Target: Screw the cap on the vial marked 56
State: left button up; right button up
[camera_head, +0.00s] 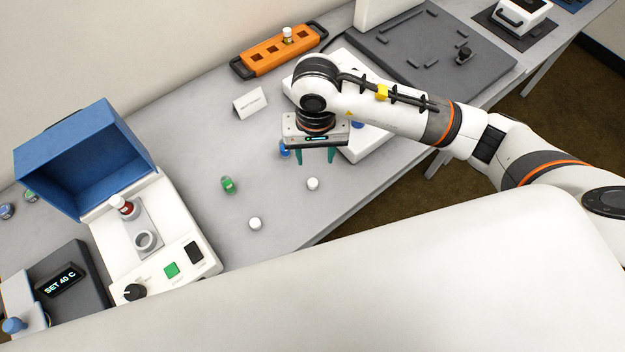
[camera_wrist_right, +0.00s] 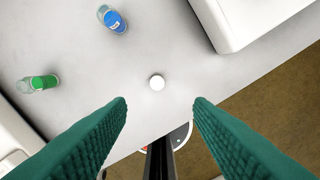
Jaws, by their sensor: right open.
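My right gripper (camera_head: 315,157) is open and empty above the grey table, its two green fingers pointing down. A white cap (camera_head: 313,184) lies on the table just beyond the fingertips; in the right wrist view the cap (camera_wrist_right: 157,82) sits centred between the fingers, apart from them. A second white cap (camera_head: 255,223) lies nearer the table's front edge. A blue-labelled vial (camera_wrist_right: 112,19) and a green-labelled vial (camera_wrist_right: 38,83) appear to stand uncapped; both also show in the head view, blue (camera_head: 284,149) and green (camera_head: 228,185). I cannot read either number. My left gripper is not in view.
A white device with a blue lid (camera_head: 85,160) stands at left, holding a red-labelled vial (camera_head: 122,204). An orange rack (camera_head: 275,52) with a capped vial and a white sign (camera_head: 250,103) stand at the back. A white block (camera_head: 365,145) sits right of the gripper.

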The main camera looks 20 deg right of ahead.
jog(key=p, duration=0.1)
send_over(313, 182)
notch_tip(313, 182, down, 5)
jog(key=shift+s+d+f, duration=0.15)
jog(key=shift+f, duration=0.45)
jog(key=shift+f+p, duration=0.25)
jog(key=shift+p, duration=0.25)
jog(key=f, duration=0.2)
jog(key=f+p, duration=0.1)
jog(key=shift+a+f, duration=0.2)
jog(key=shift+f, duration=0.15)
jog(key=shift+w+f, duration=0.2)
jog(key=shift+f, duration=0.25)
